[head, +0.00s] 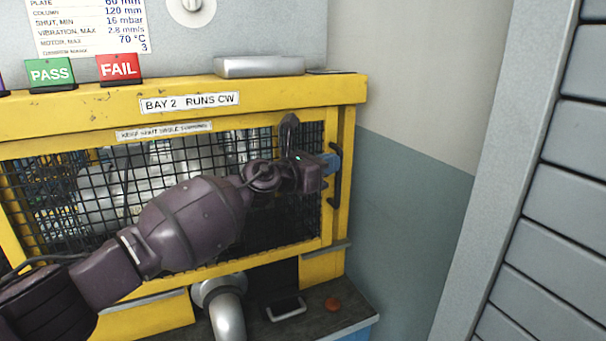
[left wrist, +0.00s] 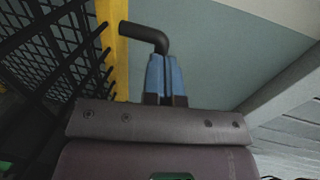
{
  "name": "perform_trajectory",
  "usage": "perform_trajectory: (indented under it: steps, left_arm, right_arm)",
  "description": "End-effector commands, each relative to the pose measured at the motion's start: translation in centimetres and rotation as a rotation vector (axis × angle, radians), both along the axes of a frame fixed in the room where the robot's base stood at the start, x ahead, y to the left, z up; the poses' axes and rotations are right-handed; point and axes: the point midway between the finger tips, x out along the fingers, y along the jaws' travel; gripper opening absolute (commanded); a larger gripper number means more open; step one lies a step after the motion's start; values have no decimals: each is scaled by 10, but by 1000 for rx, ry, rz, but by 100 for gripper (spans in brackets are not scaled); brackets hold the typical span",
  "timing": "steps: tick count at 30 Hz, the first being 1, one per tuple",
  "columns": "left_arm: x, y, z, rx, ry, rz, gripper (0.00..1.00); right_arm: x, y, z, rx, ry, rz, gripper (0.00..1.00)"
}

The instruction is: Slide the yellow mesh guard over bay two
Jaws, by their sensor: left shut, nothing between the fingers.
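The yellow-framed guard with black mesh (head: 50,205) stands across the bay opening below the label "BAY 2 RUNS CW" (head: 190,102) in the head view. Pale machine parts show through the mesh. A dark upright handle (head: 338,192) is at the guard's right end. My left gripper (head: 332,162) has its blue fingers at the upper part of this handle. In the left wrist view the fingers (left wrist: 164,72) are shut together, with the bent black handle end (left wrist: 148,36) just beyond their tips. I cannot tell whether they touch it. My right gripper is not in view.
A green PASS sign (head: 51,73), a red FAIL sign (head: 119,68) and a grey block (head: 258,67) sit on the yellow top ledge. A wall (head: 410,200) stands right of the bench.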

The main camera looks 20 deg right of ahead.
Motion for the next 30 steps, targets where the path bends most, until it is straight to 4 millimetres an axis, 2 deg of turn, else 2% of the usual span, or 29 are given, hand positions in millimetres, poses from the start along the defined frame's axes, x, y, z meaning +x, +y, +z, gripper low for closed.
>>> perform_trajectory:
  steps: [3,10,24,30]
  left_arm:
    - [2,-19,-4,0,4,-1,0]
    - [3,-35,-1,1,1,-1,0]
    - [2,-38,4,-4,-4,0,0]
    - [4,-30,5,-4,-4,0,0]
  right_arm:
    - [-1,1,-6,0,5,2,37]
    - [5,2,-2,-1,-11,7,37]
    - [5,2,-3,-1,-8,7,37]
    - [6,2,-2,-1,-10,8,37]
